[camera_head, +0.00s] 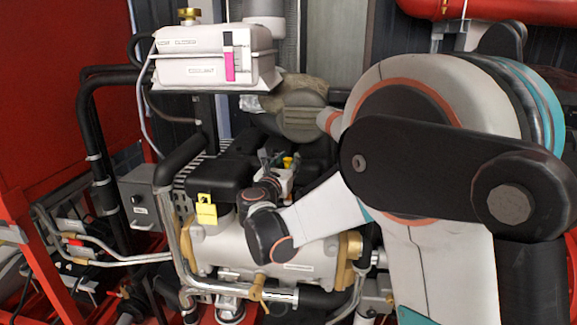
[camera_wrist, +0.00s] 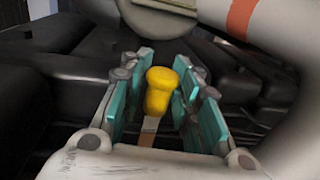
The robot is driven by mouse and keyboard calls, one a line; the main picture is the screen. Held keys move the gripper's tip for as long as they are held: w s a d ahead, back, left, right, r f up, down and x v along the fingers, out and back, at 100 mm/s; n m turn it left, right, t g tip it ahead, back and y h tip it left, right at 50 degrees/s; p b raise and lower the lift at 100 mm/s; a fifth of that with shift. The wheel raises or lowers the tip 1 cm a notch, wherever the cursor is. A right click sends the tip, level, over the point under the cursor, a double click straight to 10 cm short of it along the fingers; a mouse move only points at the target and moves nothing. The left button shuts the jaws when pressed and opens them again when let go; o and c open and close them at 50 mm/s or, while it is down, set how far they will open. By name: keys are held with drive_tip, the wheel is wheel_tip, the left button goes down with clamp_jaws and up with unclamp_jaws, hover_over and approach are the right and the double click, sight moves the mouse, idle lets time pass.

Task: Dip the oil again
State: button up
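The yellow dipstick handle (camera_wrist: 160,90) stands between the two teal finger pads of my gripper (camera_wrist: 162,85) in the wrist view. A dark gap shows beside the handle on the left, and the right pad is very close to it. My gripper looks open around it. A thin brownish strip (camera_wrist: 150,131) shows below the handle. In the head view the handle is a small yellow spot (camera_head: 288,161) at the tips of my gripper (camera_head: 277,165), above the engine (camera_head: 270,250). The dipstick's lower part and its tube are hidden there.
A white box (camera_head: 205,60) with a pink-marked gauge stands above the engine at the back left. Black covers (camera_head: 220,175) lie close to my gripper. A yellow tag (camera_head: 206,209) hangs in front. Black pipes (camera_head: 95,140) and a red frame (camera_head: 50,80) bound the left.

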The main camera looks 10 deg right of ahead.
drive_tip(key=shift+o, duration=0.5)
drive_tip(key=shift+s+a+r, duration=0.1)
drive_tip(key=shift+s, duration=0.1)
drive_tip(key=shift+w, duration=0.1)
drive_tip(key=v, duration=1.2)
drive_tip(key=shift+w, duration=0.1)
